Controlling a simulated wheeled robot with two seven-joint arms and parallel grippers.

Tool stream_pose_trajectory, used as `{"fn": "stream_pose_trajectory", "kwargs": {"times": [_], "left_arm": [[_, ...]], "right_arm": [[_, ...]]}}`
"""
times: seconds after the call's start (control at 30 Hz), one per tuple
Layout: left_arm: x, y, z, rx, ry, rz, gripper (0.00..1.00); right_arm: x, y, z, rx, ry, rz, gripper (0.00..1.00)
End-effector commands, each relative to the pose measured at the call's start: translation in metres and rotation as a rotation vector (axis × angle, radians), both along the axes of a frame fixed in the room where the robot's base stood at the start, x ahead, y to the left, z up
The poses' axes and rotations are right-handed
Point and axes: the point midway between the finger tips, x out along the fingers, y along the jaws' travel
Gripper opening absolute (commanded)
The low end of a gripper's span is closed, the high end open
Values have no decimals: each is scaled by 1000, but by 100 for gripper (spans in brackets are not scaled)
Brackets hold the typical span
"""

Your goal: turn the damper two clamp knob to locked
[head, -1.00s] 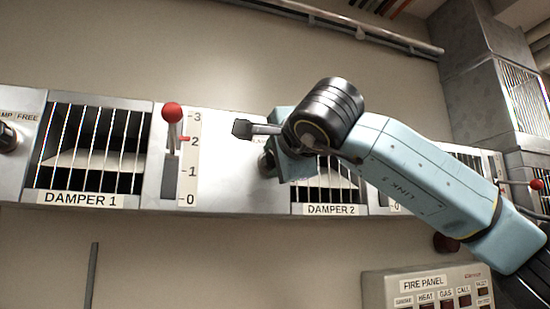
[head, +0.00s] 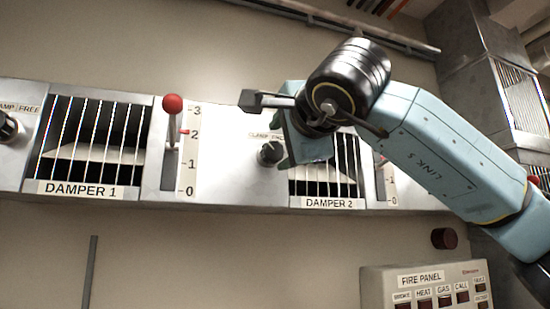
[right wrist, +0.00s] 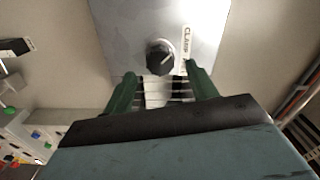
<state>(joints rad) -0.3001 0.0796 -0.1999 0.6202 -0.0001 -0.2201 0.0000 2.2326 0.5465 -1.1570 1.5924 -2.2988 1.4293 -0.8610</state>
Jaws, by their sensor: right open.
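The damper two clamp knob (head: 270,153) is black and round, on the grey panel left of the DAMPER 2 grille (head: 325,172). In the right wrist view the knob (right wrist: 160,57) shows just beyond my fingertips, with a pale line on its face; I cannot tell its setting. A label starting CLAMP (head: 265,135) is above it, partly hidden in the head view. My right gripper (right wrist: 162,82) is open, its green fingers spread and empty, apart from the knob. In the head view it hangs before the DAMPER 2 grille. My left gripper is out of view.
The DAMPER 1 grille (head: 90,150) and a red-knobbed lever (head: 172,104) beside a 0–3 scale are to the left. Another scale (head: 391,184) is partly behind my right arm. A fire panel (head: 430,285) is below right. The wall below the dampers is mostly clear.

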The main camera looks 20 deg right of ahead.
Motion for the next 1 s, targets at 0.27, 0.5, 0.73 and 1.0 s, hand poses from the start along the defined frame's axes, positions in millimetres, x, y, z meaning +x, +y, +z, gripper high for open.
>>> {"fn": "stream_pose_trajectory", "kwargs": {"times": [0.27,0.5,0.73,1.0], "left_arm": [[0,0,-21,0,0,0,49],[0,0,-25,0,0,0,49],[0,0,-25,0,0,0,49],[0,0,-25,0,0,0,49]], "right_arm": [[-59,-2,-2,0,-3,0,57],[-80,-3,-1,0,-1,0,57],[-82,-3,0,0,0,0,57],[-81,-3,0,0,0,0,57]]}}
